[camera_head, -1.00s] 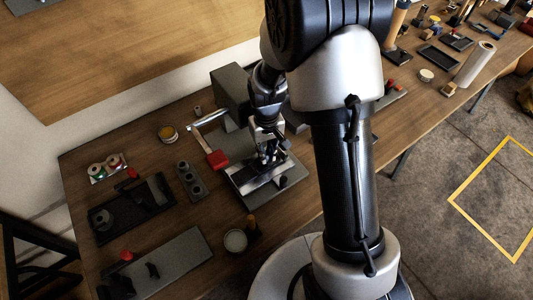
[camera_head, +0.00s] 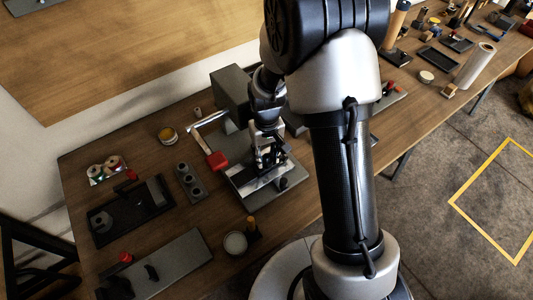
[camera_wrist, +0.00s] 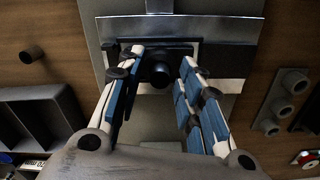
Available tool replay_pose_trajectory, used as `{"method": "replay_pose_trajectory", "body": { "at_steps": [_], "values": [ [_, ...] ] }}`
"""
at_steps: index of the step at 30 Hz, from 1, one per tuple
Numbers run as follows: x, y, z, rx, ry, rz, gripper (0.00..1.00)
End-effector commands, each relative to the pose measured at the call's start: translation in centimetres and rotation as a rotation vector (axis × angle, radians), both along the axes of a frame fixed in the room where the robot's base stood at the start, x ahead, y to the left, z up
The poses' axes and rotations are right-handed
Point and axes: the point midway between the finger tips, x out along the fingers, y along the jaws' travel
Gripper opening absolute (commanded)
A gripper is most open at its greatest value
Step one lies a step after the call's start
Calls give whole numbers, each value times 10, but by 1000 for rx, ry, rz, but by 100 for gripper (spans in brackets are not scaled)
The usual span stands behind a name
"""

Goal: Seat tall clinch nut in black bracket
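The black bracket (camera_wrist: 180,48) lies on the bright metal plate of the press, seen beyond my fingers in the wrist view. A short dark cylinder, probably the tall clinch nut (camera_wrist: 160,74), stands at the bracket between my fingers; I cannot tell whether it is fully down in it. My gripper (camera_wrist: 152,70) is open, with its blue-padded fingers spread on both sides of the cylinder and a gap to each. In the head view my gripper (camera_head: 270,158) is over the press plate (camera_head: 262,186) and hides most of the bracket.
The press has a grey block (camera_head: 231,88) and a red-ended lever (camera_head: 216,160) just left of my gripper. A holder with round sockets (camera_head: 190,180) and a black tray (camera_head: 125,222) lie further left. A round tin (camera_head: 235,242) stands in front.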

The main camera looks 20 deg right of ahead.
Motion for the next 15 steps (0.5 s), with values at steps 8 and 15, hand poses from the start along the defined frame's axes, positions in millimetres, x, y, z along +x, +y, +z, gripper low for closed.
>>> {"method": "replay_pose_trajectory", "body": {
  "at_steps": [8,15],
  "values": [
    [1,0,27,0,-3,0,34],
    [1,0,81,0,-4,0,34]
  ]
}}
